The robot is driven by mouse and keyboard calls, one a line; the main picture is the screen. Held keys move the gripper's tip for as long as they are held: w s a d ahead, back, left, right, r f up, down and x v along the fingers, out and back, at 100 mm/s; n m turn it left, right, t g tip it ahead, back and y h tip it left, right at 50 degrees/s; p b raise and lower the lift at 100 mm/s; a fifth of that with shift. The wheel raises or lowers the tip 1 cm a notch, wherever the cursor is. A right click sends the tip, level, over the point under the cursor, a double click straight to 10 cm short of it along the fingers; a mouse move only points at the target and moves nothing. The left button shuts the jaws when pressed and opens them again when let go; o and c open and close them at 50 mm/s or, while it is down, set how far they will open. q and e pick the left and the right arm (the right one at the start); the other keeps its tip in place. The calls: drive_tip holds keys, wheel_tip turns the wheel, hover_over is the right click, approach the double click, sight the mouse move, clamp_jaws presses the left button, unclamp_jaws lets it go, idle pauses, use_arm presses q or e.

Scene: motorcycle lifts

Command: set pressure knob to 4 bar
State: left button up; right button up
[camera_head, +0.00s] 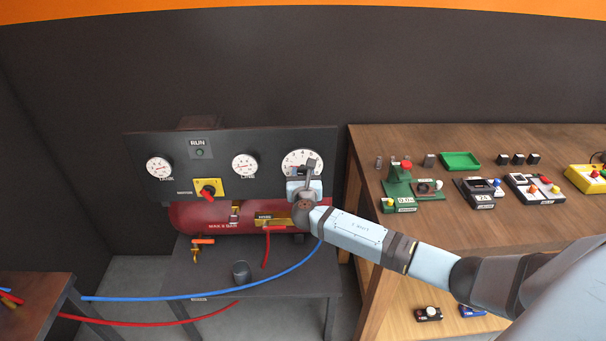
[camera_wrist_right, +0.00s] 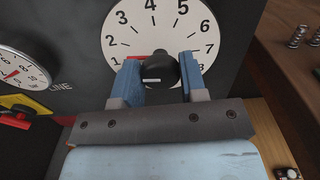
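The black pressure knob (camera_wrist_right: 160,72) shows in the right wrist view in front of a white dial numbered 1 to 8 (camera_wrist_right: 160,35). A red mark shows on the dial's left, near the 1. The knob has a short white line on its face. My right gripper (camera_wrist_right: 163,75) has its blue fingers on both sides of the knob. I cannot tell whether both fingers press on it. In the head view the right gripper (camera_head: 306,172) covers the lower part of the dial (camera_head: 297,157) and hides the knob. My left gripper is not in view.
The dark panel (camera_head: 270,145) also carries a tank gauge (camera_head: 159,166), a line gauge (camera_head: 245,165) and a red switch (camera_head: 208,190). A red compressor tank (camera_head: 200,217) sits below. A wooden bench (camera_head: 440,220) with several small devices stands to the right. Blue and red hoses run left.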

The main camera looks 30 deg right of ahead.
drive_tip(key=shift+c, duration=1)
